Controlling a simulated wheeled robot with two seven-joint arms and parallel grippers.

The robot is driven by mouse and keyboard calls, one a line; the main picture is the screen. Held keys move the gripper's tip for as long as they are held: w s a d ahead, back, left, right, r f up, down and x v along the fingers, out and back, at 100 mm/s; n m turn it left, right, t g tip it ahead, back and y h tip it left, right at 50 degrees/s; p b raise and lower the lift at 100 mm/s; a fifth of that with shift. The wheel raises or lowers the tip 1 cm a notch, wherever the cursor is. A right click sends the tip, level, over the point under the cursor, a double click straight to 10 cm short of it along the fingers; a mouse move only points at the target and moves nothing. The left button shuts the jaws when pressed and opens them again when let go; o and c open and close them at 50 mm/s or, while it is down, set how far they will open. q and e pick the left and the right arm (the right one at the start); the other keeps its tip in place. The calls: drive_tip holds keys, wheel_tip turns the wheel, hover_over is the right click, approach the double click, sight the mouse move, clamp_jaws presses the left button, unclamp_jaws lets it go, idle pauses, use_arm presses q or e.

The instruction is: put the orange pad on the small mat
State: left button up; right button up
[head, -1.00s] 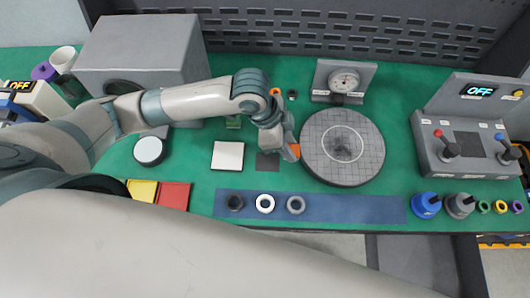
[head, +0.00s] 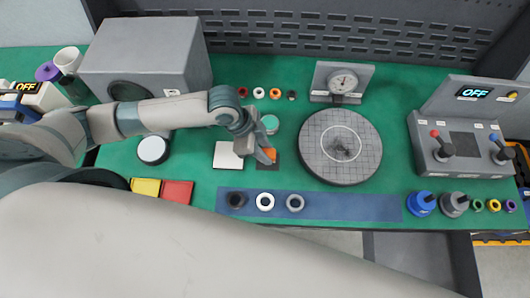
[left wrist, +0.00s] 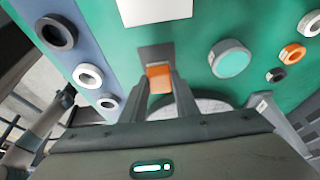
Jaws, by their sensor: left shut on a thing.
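The orange pad (head: 270,155) is held in my left gripper (head: 266,153), over the small dark mat (head: 262,166). In the left wrist view the orange pad (left wrist: 160,79) sits between the two fingers of my left gripper (left wrist: 160,82). The small mat (left wrist: 155,53) shows just beyond the pad and is partly covered by it. I cannot tell whether the pad touches the mat. My right gripper is not in view.
A white square plate (head: 228,155) lies just left of the mat. A large round gridded disc (head: 341,172) is close on the right. A teal-topped round piece (head: 270,123) stands behind. A blue strip (head: 340,207) with several rings lies in front.

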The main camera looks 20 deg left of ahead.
use_arm(q)
drive_tip(key=shift+f+p, duration=0.35)
drive_tip(key=shift+f, duration=0.9)
drive_tip(key=shift+f, duration=0.1)
drive_tip(key=o, duration=1)
drive_tip(key=b+v, duration=0.2)
drive_tip(key=v, duration=1)
drive_tip(key=shift+b, duration=0.3)
